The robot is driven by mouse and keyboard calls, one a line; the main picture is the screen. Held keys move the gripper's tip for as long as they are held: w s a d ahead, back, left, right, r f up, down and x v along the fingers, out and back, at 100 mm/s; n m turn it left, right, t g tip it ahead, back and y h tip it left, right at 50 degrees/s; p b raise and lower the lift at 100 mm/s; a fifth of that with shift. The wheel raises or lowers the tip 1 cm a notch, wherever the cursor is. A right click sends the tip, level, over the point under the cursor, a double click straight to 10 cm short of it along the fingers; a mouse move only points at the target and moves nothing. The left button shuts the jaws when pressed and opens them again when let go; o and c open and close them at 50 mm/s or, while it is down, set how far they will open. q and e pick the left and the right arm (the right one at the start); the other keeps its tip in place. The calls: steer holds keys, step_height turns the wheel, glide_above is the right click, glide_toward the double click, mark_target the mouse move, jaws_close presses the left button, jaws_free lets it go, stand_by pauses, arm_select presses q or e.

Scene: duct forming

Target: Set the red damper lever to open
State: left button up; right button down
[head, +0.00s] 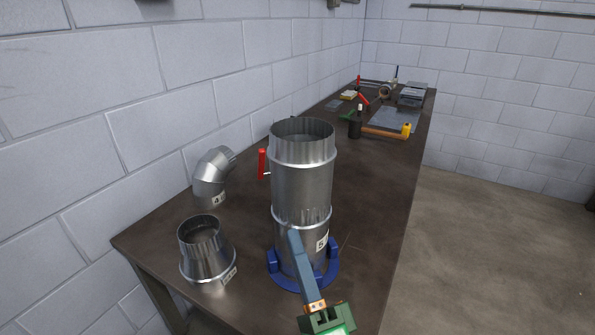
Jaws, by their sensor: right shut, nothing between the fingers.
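The red damper lever (262,163) stands upright at the left side of the tall round metal duct (302,185), joined to it by a short light stem. The duct is upright, open at the top, and bears a "5" label. Its foot stands in a blue ring base (326,281) on the table. My right gripper (294,236) comes in from the bottom, in front of the lower duct. It is shut and empty, below and to the right of the lever and apart from it. I cannot tell whether it touches the duct. My left gripper is out of view.
On the dark table (375,215), a metal elbow (211,178) stands left of the lever, and a cone-shaped reducer (207,258) stands at the front left. Tools and sheet metal (390,118) lie at the far end. The table right of the duct is clear.

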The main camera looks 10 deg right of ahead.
steer(key=p, duration=0.4)
glide_toward(262, 160)
steer(key=shift+g, duration=0.3)
steer(key=x, duration=0.7)
steer(key=shift+s+d+r, duration=0.1)
steer(key=shift+s+r, duration=0.05)
